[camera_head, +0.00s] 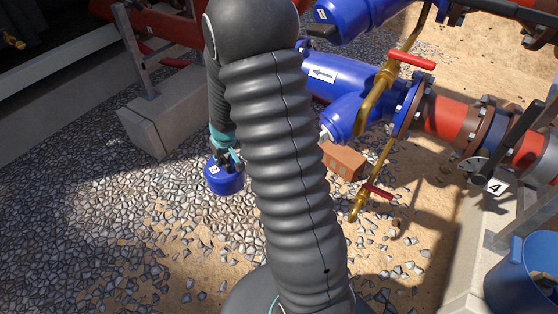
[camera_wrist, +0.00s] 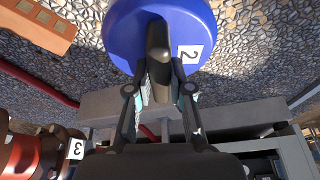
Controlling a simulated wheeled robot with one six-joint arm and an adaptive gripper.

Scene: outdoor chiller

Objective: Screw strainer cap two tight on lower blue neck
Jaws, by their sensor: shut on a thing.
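The blue strainer cap two (camera_head: 224,181), labelled 2, hangs below my gripper (camera_head: 226,157) left of my arm, above the gravel. In the wrist view the cap (camera_wrist: 120,32) fills the top middle, with a dark raised bar (camera_wrist: 158,50) across it. My gripper (camera_wrist: 160,90) is shut on that bar. The lower blue neck (camera_head: 343,118) slants down-left from the blue pipe with the white arrow, right of my arm. The cap is well apart from it, to the left and lower in the picture. My arm partly hides the pipe behind the neck.
An orange brick (camera_head: 343,160) lies just below the neck. Brass valves with red handles (camera_head: 411,60) stand close to its right. An upper blue strainer (camera_head: 345,14) is above. A concrete block (camera_head: 160,125) is at left; a blue bucket (camera_head: 525,275) is at lower right.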

